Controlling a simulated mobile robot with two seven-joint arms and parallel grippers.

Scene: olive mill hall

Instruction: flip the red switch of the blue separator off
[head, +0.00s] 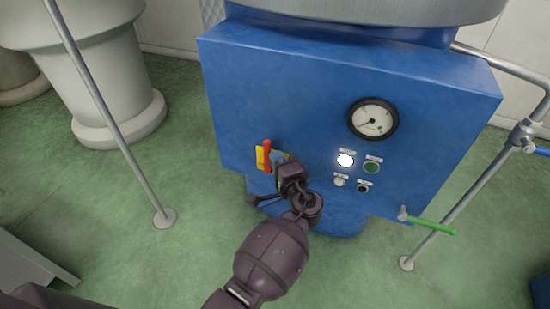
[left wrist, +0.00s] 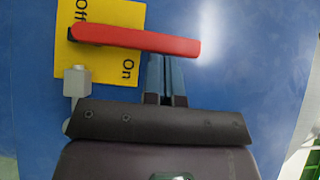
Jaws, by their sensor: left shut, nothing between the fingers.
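The blue separator (head: 300,100) fills the middle of the head view. Its red switch (head: 267,155) is a lever on a yellow plate (head: 260,158) at the front panel's lower left, pointing roughly upward. In the left wrist view the red lever (left wrist: 140,39) lies across the yellow plate (left wrist: 98,62), between the words "Off" and "On". My left gripper (head: 278,158) is shut and empty, just right of the lever. In the left wrist view its fingertips (left wrist: 166,58) are at the lever's edge on the "On" side; I cannot tell whether they touch. My right gripper is not in view.
A gauge (head: 373,118), a lit white button (head: 346,160) and a green button (head: 371,167) sit right of the switch. A slanting grey post (head: 110,115) stands left. The green floor between is open.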

